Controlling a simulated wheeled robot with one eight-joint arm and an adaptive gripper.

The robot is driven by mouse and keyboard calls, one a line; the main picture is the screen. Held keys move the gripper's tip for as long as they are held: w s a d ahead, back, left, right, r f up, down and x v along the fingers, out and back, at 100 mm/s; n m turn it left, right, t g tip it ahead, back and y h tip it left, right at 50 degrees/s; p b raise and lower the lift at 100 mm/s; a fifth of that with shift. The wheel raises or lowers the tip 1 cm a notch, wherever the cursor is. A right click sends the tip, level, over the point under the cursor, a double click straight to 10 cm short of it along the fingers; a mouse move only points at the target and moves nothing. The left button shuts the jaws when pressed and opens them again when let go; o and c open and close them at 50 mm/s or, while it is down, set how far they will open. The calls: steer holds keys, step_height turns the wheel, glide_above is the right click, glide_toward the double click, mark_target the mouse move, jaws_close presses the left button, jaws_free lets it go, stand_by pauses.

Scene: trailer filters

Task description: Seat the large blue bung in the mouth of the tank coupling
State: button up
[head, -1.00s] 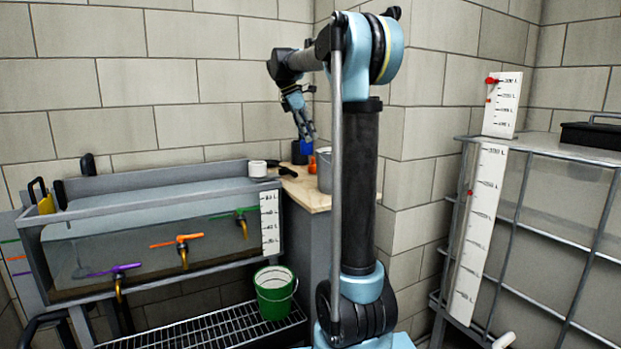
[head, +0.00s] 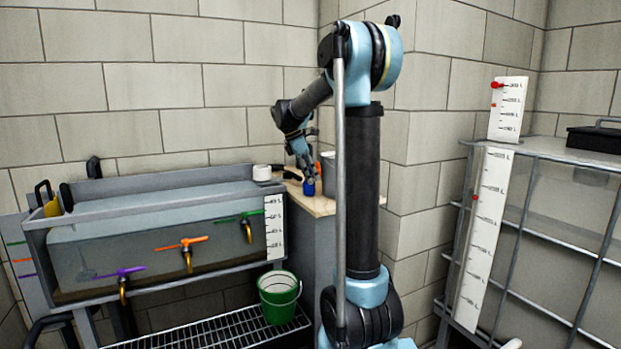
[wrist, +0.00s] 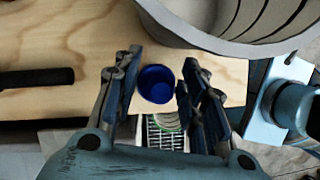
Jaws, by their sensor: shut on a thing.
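The blue bung (wrist: 157,84) shows between the fingers of my gripper (wrist: 160,92) in the wrist view, with a finger close against each side. Its round top and darker hollow face the camera. In the head view the blue bung (head: 309,188) is at the tip of my gripper (head: 308,174), low over the wooden bench top. I cannot tell whether its underside still touches the wood. I cannot make out the tank coupling with certainty in either view.
A grey bucket (wrist: 225,38) stands close beside my gripper on the bench top (wrist: 100,50). A black-handled tool (wrist: 36,77) lies left. A white roll (head: 262,173) sits near the trough (head: 150,245) with coloured taps. A green bucket (head: 279,298) stands below. A caged tank (head: 540,250) is right.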

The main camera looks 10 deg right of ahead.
steer(key=shift+f, duration=0.25)
steer(key=o, duration=1.1)
steer(key=shift+r, duration=0.1)
steer(key=v, duration=1.2)
